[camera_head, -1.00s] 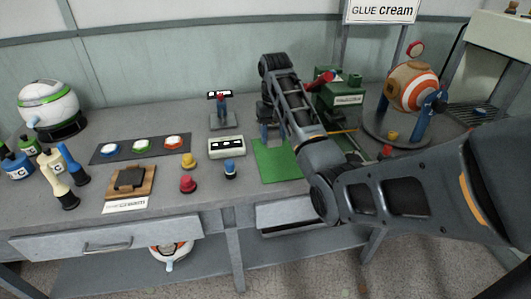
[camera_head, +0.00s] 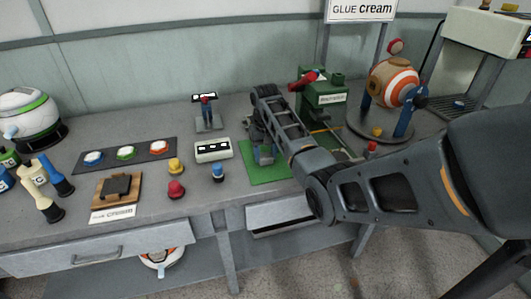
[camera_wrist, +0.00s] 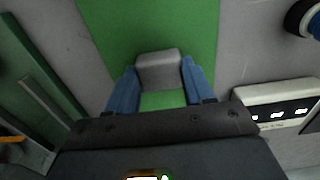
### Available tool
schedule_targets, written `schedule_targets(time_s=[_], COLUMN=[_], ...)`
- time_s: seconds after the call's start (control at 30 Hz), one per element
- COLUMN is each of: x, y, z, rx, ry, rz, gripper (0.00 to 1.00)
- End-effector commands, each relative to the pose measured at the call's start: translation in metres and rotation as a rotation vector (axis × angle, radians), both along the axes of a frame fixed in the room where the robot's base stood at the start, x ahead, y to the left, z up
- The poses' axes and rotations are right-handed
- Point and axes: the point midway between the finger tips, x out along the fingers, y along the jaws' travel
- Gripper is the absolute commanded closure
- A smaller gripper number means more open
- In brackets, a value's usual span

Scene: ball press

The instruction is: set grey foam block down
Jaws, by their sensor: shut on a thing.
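My gripper (camera_head: 264,154) is over the green mat (camera_head: 268,176) on the workbench, in the head view. In the wrist view, its two blue fingers (camera_wrist: 159,80) are shut on the grey foam block (camera_wrist: 158,66), one on each side. The mat (camera_wrist: 203,25) shows behind and below the block. I cannot tell whether the block touches the mat. In the head view the block is too hidden by the gripper to make out.
A green press (camera_head: 322,92) stands just behind and right of the arm. A white display box (camera_head: 213,150) lies left of the mat. A striped ball (camera_head: 395,82) sits in a stand at right.

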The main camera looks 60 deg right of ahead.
Motion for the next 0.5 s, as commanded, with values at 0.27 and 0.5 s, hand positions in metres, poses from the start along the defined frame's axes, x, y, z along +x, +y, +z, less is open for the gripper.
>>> schedule_targets(time_s=[0.27, 0.5], x=[-0.0001, -0.0002], y=[0.0000, -0.0001], z=[-0.0018, -0.0022], rx=[0.000, 0.000], ry=[0.000, 0.000], rz=[0.000, -0.001], gripper=[0.77, 0.30])
